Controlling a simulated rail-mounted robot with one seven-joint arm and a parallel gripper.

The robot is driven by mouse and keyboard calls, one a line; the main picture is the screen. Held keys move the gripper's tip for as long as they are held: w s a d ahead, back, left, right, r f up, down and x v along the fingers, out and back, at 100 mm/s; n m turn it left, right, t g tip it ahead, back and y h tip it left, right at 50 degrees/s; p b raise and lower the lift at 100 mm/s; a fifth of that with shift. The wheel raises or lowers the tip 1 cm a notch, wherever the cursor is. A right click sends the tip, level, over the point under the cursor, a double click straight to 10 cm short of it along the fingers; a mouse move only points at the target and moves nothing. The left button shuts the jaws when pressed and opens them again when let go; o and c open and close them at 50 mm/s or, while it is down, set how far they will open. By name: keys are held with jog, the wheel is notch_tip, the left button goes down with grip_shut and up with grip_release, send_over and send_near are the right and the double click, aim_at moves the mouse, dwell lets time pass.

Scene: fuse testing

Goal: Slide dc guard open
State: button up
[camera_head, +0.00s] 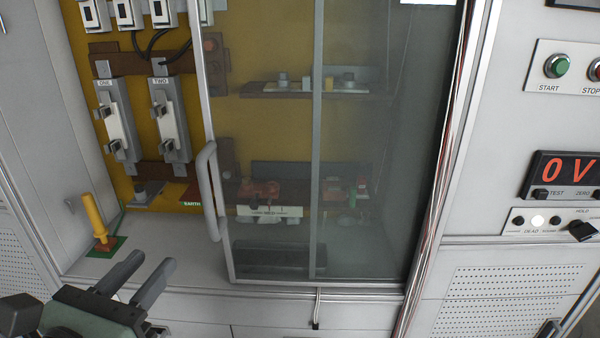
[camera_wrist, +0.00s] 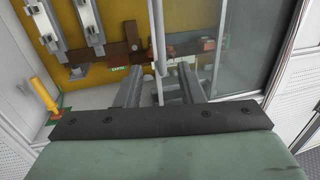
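The DC guard (camera_head: 265,140) is a tinted glass sliding panel in a grey metal frame. It covers the middle and right of the yellow-backed bay, and the bay's left part is uncovered. Its vertical grey bar handle (camera_head: 206,190) is on the panel's left edge. The handle also shows in the wrist view (camera_wrist: 157,35), lined up between my fingers. My gripper (camera_head: 154,260) is open and empty, low and left of the handle and apart from it in the head view. The fingers also show in the wrist view (camera_wrist: 160,71), pointing toward the handle's lower end.
A yellow upright handle (camera_head: 94,215) stands on a green base at the bay's lower left. Fuse holders (camera_head: 118,125) hang on the uncovered back panel. Right of the guard are a control panel with a green START button (camera_head: 557,66) and a red "0 V" display (camera_head: 565,168).

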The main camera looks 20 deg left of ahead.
aim_at(205, 203)
jog(key=w, duration=0.8)
jog(key=w+p, duration=0.1)
jog(key=w, duration=0.7)
jog(key=shift+w+a, duration=0.2)
jog(key=shift+w, duration=0.05)
grip_shut()
